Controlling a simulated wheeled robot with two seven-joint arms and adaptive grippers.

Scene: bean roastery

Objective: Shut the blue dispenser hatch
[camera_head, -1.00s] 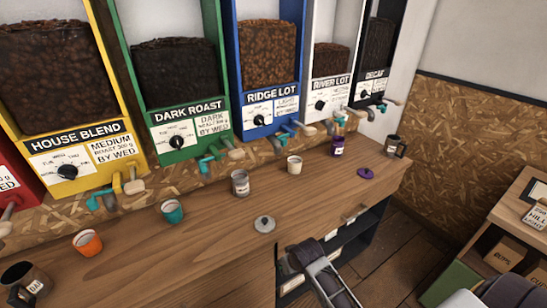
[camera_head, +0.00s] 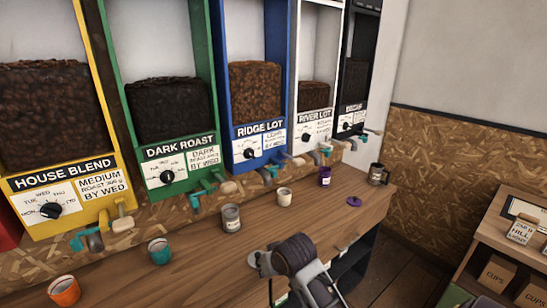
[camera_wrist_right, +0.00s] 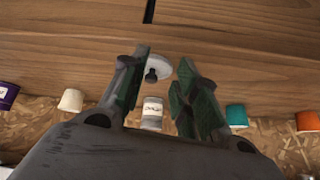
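My left gripper is out of view.
On the counter (camera_head: 200,262) stand a grey labelled tin (camera_head: 231,218), a cream cup (camera_head: 284,197), a purple tin (camera_head: 325,176), a teal cup (camera_head: 160,251) and an orange cup (camera_head: 64,290). A purple lid (camera_head: 354,202) and a dark mug (camera_head: 378,174) are at the right.

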